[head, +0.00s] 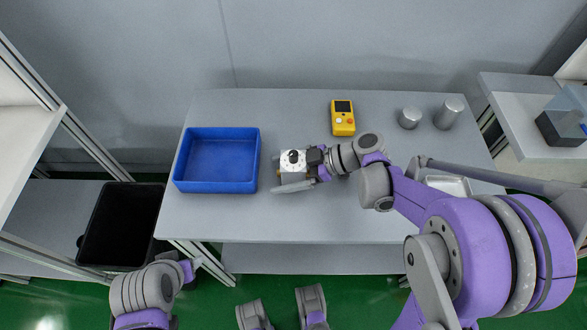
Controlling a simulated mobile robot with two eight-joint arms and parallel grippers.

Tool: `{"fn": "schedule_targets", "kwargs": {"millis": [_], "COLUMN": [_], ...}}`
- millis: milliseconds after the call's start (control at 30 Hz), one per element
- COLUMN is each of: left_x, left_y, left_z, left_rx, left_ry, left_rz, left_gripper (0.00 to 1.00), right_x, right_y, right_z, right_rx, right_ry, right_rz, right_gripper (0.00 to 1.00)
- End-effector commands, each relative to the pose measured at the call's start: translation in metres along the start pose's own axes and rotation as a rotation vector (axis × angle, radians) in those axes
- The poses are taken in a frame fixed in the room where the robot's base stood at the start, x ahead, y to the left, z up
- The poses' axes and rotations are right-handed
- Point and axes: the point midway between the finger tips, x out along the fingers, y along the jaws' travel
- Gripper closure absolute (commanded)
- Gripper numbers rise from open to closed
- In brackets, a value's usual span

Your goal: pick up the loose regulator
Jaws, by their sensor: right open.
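The loose regulator (293,157) is a small pale block with a black round knob on top. It is on the grey table, just right of the blue bin. My right gripper (283,172) reaches in from the right and is open at the regulator. One grey finger lies along its near side; the far finger is hard to make out. I cannot tell whether the fingers touch it. My left arm is at the lower left, below the table's front edge, and its gripper (198,263) is too small and unclear to read.
An empty blue bin (254,160) stands left on the table (230,215). A yellow handheld meter (343,124) and two grey cylinders (409,118) (449,113) stand at the back. A silver tray (448,184) is partly behind my right arm. A black crate (122,212) stands at the left.

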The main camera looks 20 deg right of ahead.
Motion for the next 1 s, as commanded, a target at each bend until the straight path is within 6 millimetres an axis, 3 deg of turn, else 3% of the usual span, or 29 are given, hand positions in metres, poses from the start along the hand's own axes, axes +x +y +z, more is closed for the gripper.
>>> {"fn": "schedule_targets", "kwargs": {"millis": [67, 567, 867, 1000], "left_x": [0.0, 0.0, 0.0, -0.004], "left_y": [0.0, 0.0, 0.0, 0.0], "left_z": [0.0, 0.0, 0.0, -0.002], "left_rx": [0.0, 0.0, 0.0, 0.0], "left_ry": [0.0, 0.0, 0.0, 0.001], "left_rz": [0.0, 0.0, 0.0, 0.0], "left_gripper": [0.43, 0.43, 0.43, 0.43], "right_x": [0.0, -0.001, -0.001, -0.006], "right_y": [0.0, 0.0, 0.0, 0.0], "right_z": [0.0, 0.0, -0.001, -0.012], "right_rx": [0.0, 0.0, 0.0, 0.0], "right_ry": [0.0, 0.0, 0.001, 0.001], "right_rz": [0.0, 0.0, 0.0, 0.0], "right_gripper": [0.07, 0.97, 1.0, 1.0]}}
